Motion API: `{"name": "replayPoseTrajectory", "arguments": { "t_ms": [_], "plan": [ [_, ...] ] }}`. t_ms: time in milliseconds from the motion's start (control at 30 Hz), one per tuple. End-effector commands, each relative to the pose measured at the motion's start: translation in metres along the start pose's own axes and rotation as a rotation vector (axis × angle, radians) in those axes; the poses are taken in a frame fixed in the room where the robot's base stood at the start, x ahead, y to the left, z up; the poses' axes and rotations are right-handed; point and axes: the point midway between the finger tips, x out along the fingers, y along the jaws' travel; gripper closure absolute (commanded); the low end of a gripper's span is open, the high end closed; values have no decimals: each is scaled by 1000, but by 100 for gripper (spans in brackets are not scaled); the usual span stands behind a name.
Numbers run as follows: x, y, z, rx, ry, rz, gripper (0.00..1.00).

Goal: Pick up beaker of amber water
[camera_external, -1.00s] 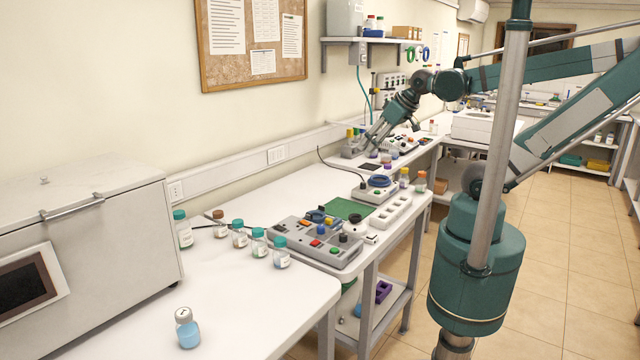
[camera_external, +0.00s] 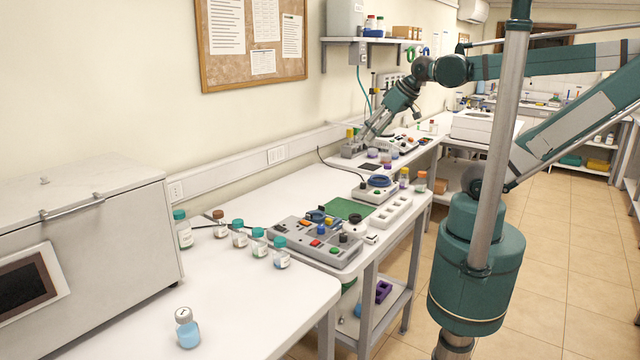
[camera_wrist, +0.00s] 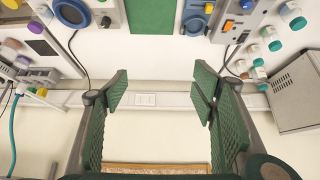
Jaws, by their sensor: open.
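I cannot pick out a beaker of amber water with certainty in either view. Small jars (camera_external: 386,158) stand on the far bench near my gripper (camera_external: 368,134), too small to tell their contents. In the external view my gripper hangs over that far bench, close to the wall. In the wrist view my gripper (camera_wrist: 161,90) is open, its two green ridged fingers wide apart with nothing between them. Past the fingers are the wall and the bench edge. Jars with purple and brownish tops (camera_wrist: 10,48) show at the left edge there.
A jar of blue liquid (camera_external: 188,331) stands on the near bench. Several capped bottles (camera_external: 239,236) stand by a grey oven-like box (camera_external: 90,230). A shelf (camera_external: 372,40) juts from the wall.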

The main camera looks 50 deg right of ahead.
Motion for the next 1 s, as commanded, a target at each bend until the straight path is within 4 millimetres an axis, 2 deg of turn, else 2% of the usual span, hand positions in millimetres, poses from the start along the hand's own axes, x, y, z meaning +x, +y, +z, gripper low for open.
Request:
{"name": "replayPoseTrajectory", "arguments": {
  "t_ms": [67, 467, 667, 1000],
  "plan": [
    [-8, 0, -6, 0, 0, 0, 42],
    [-6, 26, -41, 55, -15, 36, 42],
    [-4, 51, -72, 103, -30, 67, 42],
    [5, 108, -128, 199, -57, 126, 42]
  ]
}}
